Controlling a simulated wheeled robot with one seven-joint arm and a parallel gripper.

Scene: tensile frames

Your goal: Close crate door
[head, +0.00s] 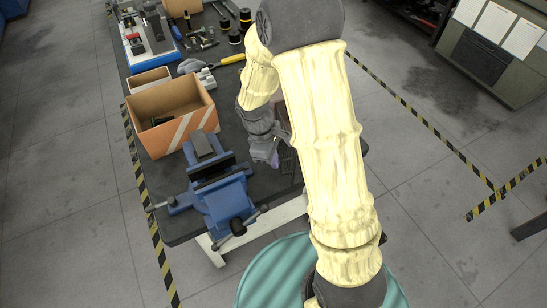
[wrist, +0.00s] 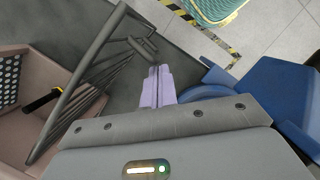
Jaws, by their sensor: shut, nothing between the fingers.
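My gripper (wrist: 158,72) has pale lilac fingers, shut and empty, just right of the door. It also shows in the head view (head: 273,160). I cannot tell whether it touches the door.
A blue vise (head: 222,198) stands left of my gripper, close by in the wrist view (wrist: 270,85). A cardboard box (head: 178,137) is behind it. A black-and-yellow tool (wrist: 42,100) lies in the crate. A teal drum (head: 265,278) stands before the bench.

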